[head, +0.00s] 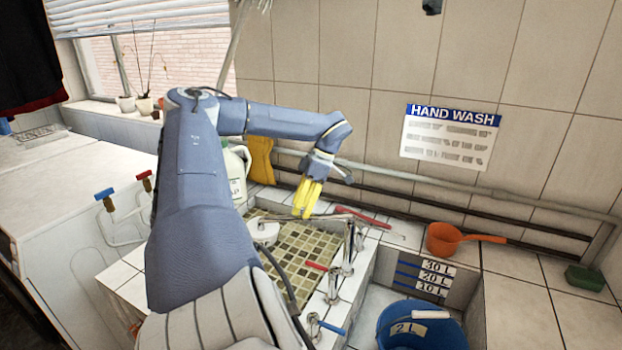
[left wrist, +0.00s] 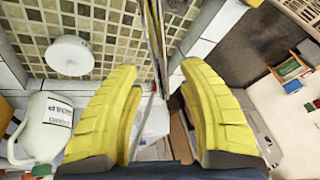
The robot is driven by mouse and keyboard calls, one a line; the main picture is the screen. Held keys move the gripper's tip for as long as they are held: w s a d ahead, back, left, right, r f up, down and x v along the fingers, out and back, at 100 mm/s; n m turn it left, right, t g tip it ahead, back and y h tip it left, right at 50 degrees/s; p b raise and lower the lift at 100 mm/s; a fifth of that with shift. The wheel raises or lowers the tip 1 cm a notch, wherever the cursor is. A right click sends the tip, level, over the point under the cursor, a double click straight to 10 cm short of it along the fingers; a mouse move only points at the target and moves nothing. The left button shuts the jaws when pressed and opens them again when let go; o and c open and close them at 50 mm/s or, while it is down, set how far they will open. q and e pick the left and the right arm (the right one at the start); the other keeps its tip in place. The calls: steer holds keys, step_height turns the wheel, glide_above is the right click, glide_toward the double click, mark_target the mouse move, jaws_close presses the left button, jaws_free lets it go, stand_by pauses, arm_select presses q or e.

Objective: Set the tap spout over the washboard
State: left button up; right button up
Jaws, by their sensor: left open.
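The chrome tap (head: 347,258) stands on the tiled ledge between the mosaic basin and the right-hand basin. Its thin spout reaches left over the mosaic basin in the head view. My left gripper (head: 307,200), with yellow fingers, is open at the spout. In the left wrist view the spout (left wrist: 156,40) runs between the two spread fingers (left wrist: 158,112); I cannot tell whether they touch it. I cannot make out a washboard for certain; my left arm hides part of the mosaic basin. My right gripper is not in view.
A white round object (head: 264,232) is at the mosaic basin (head: 300,245). A white jug (head: 237,175) stands behind my left arm. A blue bucket (head: 420,328) sits in the right basin. An orange dipper (head: 445,238) and red-handled tool (head: 362,217) lie on the back ledge.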

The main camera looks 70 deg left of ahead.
arm_select(q)
steer(key=v, duration=0.9)
steer(key=shift+r, duration=0.2)
steer(key=shift+w+d, duration=0.1)
